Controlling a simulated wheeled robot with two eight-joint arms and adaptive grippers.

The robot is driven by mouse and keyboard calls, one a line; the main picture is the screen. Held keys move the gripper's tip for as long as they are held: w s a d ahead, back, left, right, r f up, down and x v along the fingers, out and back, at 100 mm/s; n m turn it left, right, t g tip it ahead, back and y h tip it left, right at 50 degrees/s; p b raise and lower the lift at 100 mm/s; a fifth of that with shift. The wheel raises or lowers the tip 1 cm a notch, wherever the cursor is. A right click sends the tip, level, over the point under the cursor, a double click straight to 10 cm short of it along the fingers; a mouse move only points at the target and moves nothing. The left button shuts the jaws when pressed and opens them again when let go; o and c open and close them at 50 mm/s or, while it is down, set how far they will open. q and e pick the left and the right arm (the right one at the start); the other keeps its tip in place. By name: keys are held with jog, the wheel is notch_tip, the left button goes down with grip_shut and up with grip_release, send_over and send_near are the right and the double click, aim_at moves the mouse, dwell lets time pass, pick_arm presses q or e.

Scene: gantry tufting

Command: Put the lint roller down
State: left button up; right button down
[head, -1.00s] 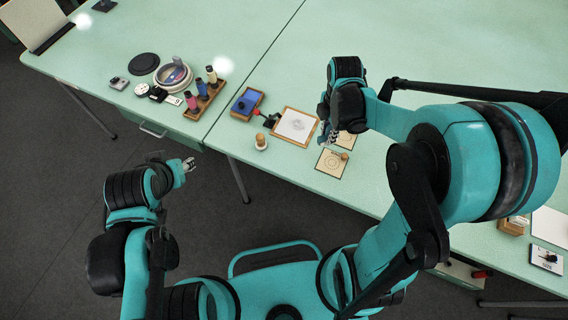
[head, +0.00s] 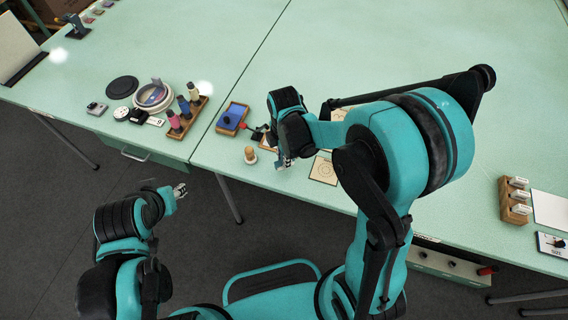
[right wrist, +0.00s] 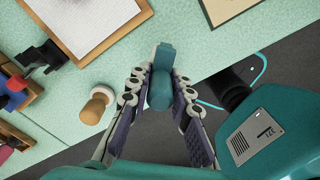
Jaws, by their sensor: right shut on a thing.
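My right gripper (head: 284,161) is at the table's front edge, between the wooden-knobbed piece and the square mat. In the right wrist view its two fingers (right wrist: 160,92) are shut on a teal piece (right wrist: 161,88), which I take to be the lint roller. Its far end overlaps the table edge in that view; I cannot tell whether it touches the table. In the head view the roller is too small to make out. My left gripper (head: 180,190) hangs in front of the table, away from everything; its opening is too small to judge.
The wooden-knobbed piece (head: 250,155) stands close left of my right gripper. A blue-topped tray (head: 232,118), a spool rack (head: 189,118) and a framed white sheet (right wrist: 95,22) are nearby. A square mat (head: 323,170) lies to the right. The table's back (head: 350,50) is clear.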

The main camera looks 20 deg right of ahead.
notch_tip(320, 180, down, 3)
jog(key=shift+r+b, duration=0.15)
jog(key=shift+b, duration=0.25)
jog(key=c, duration=1.4)
grip_release()
jog(key=shift+o, duration=0.2)
